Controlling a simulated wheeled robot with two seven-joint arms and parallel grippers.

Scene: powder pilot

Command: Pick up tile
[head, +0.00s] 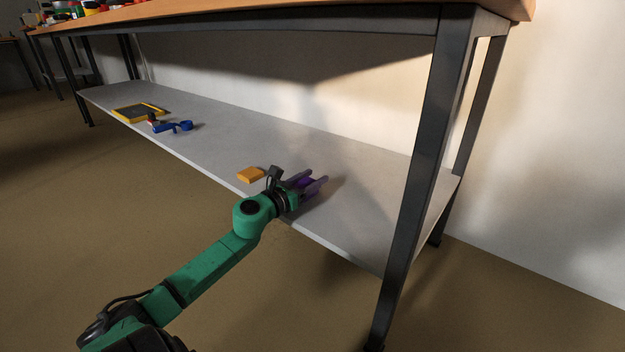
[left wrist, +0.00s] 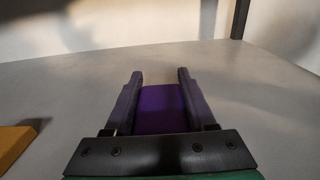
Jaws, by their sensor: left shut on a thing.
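A purple tile (left wrist: 160,108) lies between the two fingers of my left gripper (left wrist: 160,80) in the left wrist view. The fingers are shut on it from both sides. In the head view my left gripper (head: 314,183) is low over the grey lower shelf, and a bit of the purple tile (head: 303,184) shows between its fingers. I cannot tell whether the tile still touches the shelf. My right gripper is not in view.
An orange block (head: 251,174) lies on the shelf (head: 222,130) just left of my left gripper. A blue object (head: 178,127) and a yellow-framed tray (head: 140,113) lie farther left. A dark table leg (head: 415,180) stands to the right, and the tabletop (head: 300,5) hangs above.

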